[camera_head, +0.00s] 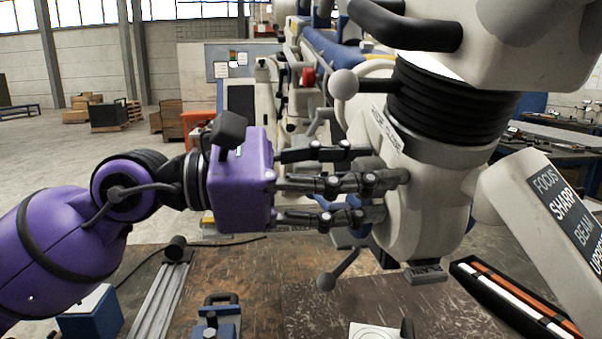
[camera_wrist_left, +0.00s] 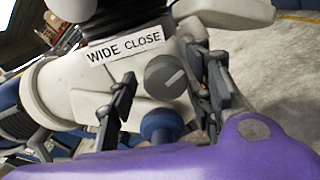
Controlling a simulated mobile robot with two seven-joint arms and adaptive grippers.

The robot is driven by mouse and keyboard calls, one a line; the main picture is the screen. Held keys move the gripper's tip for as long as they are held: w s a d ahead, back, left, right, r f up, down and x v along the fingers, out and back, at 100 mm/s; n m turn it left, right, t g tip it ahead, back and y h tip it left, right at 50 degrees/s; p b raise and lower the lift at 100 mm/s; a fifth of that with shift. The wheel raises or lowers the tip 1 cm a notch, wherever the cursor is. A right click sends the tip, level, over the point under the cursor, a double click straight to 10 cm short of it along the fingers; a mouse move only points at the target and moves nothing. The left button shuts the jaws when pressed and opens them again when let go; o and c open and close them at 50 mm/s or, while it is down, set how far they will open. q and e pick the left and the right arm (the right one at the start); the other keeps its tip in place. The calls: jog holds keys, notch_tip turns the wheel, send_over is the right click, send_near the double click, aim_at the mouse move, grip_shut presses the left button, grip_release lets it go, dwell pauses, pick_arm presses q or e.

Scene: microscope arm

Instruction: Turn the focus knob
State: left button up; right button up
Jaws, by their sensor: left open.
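A grey round knob with a pale line across its face (camera_wrist_left: 167,76) sits on the cream microscope arm body under a "WIDE CLOSE" label (camera_wrist_left: 124,46) in the left wrist view. I cannot tell which knob is the focus knob. A blue rounded knob (camera_wrist_left: 161,126) is just below it. My left gripper (camera_head: 388,186) is open in the head view, its dark fingers reaching to the side of the cream microscope housing (camera_head: 422,213). In the left wrist view its fingers stand on either side of the grey knob; contact is unclear. My right gripper is not in view.
A tilted panel reading "FOCUS SHARP BEAM" (camera_head: 568,213) stands at the right. A ball-ended lever (camera_head: 344,84) sticks out above the fingers, and another (camera_head: 327,281) hangs below. A dark worktable (camera_head: 310,310) and an open case (camera_head: 510,300) lie beneath.

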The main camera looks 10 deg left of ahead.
pick_arm(q)
jog(key=v, duration=1.2)
jog(key=shift+r, duration=0.1)
